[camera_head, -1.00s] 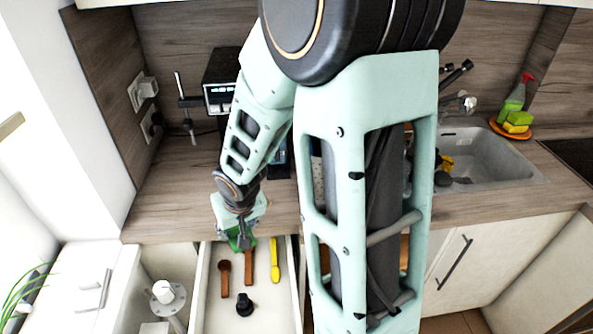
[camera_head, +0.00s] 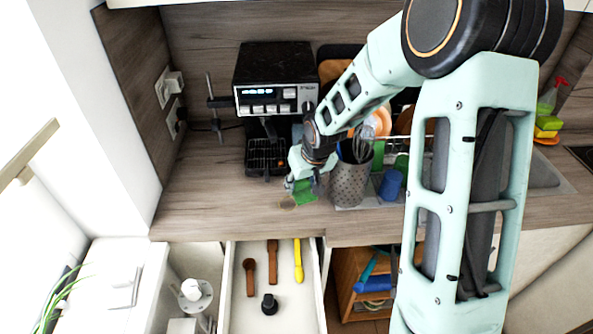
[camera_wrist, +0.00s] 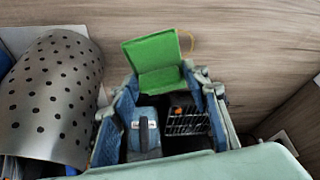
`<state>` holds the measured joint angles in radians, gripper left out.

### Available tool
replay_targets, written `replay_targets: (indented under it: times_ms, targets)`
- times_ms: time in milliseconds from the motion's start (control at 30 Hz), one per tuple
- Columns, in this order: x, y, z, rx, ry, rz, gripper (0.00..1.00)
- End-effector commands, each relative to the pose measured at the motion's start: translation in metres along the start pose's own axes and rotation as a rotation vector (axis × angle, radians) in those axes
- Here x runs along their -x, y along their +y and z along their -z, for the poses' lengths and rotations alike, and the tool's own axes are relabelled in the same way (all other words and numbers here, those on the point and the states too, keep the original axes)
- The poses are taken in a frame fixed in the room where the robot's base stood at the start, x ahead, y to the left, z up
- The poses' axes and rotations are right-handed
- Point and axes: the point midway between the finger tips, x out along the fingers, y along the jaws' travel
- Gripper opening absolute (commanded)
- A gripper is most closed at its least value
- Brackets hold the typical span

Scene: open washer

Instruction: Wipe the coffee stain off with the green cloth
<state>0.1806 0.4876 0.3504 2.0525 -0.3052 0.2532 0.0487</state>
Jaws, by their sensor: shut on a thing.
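My gripper (camera_head: 301,183) is shut on the green cloth (camera_head: 305,194), low over the wooden counter. In the wrist view the folded cloth (camera_wrist: 155,62) sticks out between the fingertips. The coffee stain (camera_head: 287,203) is a thin brown ring on the counter, just left of the cloth. It also shows in the wrist view (camera_wrist: 193,40), close beside the cloth's upper right corner and partly hidden by it. I cannot tell whether the cloth touches the counter.
A perforated metal utensil holder (camera_head: 350,184) stands close to the right of my gripper, and a coffee machine (camera_head: 272,88) stands behind. An open drawer (camera_head: 234,300) with several utensils lies below the counter. The counter (camera_head: 205,190) is clear to the left.

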Motion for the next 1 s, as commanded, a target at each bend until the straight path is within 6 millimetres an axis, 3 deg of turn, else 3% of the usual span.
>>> replay_targets:
  times_ms: [200,667,1000]
  targets:
    - [-0.005,-0.014,0.022,0.062,0.001,0.028,0.02]
    - [-0.009,-0.014,0.021,0.066,0.002,0.03,0.02]
    - [-0.056,-0.014,0.002,0.065,0.001,0.03,0.02]
